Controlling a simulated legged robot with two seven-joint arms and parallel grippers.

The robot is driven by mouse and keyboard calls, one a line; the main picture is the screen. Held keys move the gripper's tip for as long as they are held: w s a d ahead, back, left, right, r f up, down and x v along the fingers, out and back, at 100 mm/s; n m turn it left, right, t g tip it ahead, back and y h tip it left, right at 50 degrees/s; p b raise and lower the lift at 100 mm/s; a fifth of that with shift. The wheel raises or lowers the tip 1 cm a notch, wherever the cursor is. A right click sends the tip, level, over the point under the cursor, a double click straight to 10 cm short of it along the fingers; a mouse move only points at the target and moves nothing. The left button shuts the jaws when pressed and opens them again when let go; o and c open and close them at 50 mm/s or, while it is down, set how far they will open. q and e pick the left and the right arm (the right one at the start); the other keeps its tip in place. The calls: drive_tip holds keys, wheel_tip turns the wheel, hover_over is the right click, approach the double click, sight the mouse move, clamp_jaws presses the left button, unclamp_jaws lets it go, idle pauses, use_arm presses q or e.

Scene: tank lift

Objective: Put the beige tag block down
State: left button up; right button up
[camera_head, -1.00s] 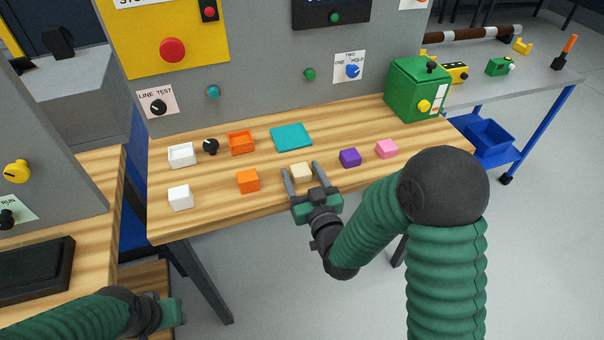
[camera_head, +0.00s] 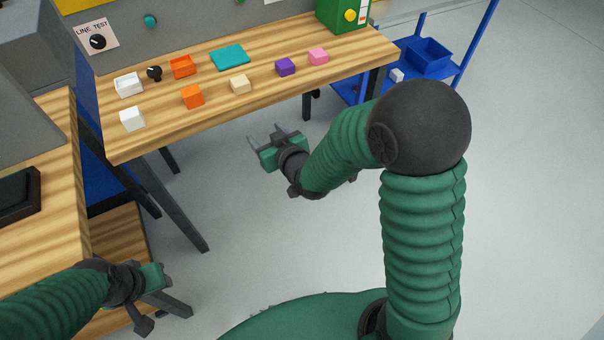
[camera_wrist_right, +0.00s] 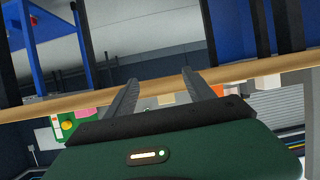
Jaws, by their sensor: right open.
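The beige tag block (camera_head: 240,84) rests on the wooden workbench (camera_head: 160,133), between the orange block (camera_head: 192,96) and the purple block (camera_head: 285,67). My right gripper (camera_head: 267,134) is open and empty, in front of the bench edge and apart from the beige block. In the right wrist view the two fingers (camera_wrist_right: 160,82) are spread with nothing held, and the bench edge crosses behind them. My left gripper (camera_head: 156,276) is low at the left; its fingers do not show clearly.
A white block (camera_head: 132,119), a pink block (camera_head: 318,56), a white tray (camera_head: 129,85), an orange tray (camera_head: 183,67) and a teal plate (camera_head: 229,57) share the bench. A green box (camera_head: 343,14) stands at its right end. The floor in front is clear.

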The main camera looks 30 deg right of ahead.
drive_tip(key=s+d+f+g, duration=0.1)
drive_tip(key=s+f+g, duration=0.1)
drive_tip(key=s, duration=0.5)
drive_tip(key=s+d+f+g, duration=0.1)
drive_tip(key=s+f+g, duration=0.1)
drive_tip(key=s+g, duration=0.3)
drive_tip(key=s+d+f+m+g+h, duration=0.1)
drive_tip(key=s+f+g, duration=0.1)
drive_tip(key=s, duration=0.9)
drive_tip(key=shift+d+f+g, duration=0.15)
drive_tip(key=shift+f+g, duration=0.1)
drive_tip(key=shift+g, duration=0.65)
